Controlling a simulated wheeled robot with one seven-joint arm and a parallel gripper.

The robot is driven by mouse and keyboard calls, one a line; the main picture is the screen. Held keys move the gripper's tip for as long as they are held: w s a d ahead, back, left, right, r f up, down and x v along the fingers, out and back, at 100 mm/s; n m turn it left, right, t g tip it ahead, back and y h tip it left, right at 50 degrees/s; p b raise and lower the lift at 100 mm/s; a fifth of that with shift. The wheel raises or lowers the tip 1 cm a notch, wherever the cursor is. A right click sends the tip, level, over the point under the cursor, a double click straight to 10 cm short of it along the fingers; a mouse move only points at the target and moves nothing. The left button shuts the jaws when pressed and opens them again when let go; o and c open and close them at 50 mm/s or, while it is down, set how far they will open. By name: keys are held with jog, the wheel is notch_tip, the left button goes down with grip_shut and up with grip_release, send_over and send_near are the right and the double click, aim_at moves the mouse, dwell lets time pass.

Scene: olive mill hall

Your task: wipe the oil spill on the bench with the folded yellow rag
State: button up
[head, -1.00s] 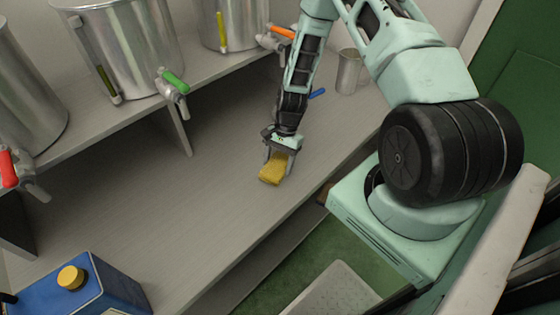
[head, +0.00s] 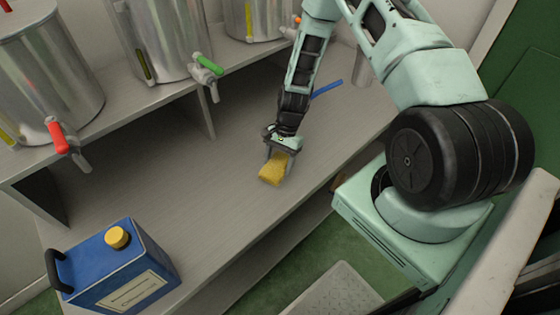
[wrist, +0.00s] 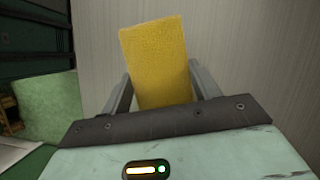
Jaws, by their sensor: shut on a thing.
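My gripper (head: 281,151) is shut on the folded yellow rag (head: 273,171), at or just above the grey bench (head: 180,190); I cannot tell whether the rag touches it. In the wrist view the rag (wrist: 155,60) stands out between the two fingers of my gripper (wrist: 160,88), with the bench surface (wrist: 230,40) behind it. I cannot make out an oil spill on the bench in either view.
Steel tanks with a red tap (head: 57,137), a green tap (head: 208,64) and an orange tap stand on a raised shelf behind. A blue can (head: 122,272) with a yellow cap stands at the near left. A blue stick-like thing (head: 327,89) lies behind my gripper. The bench's middle is clear.

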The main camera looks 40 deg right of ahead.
jog(key=shift+r+p, duration=2.55)
jog(key=shift+r, duration=1.45)
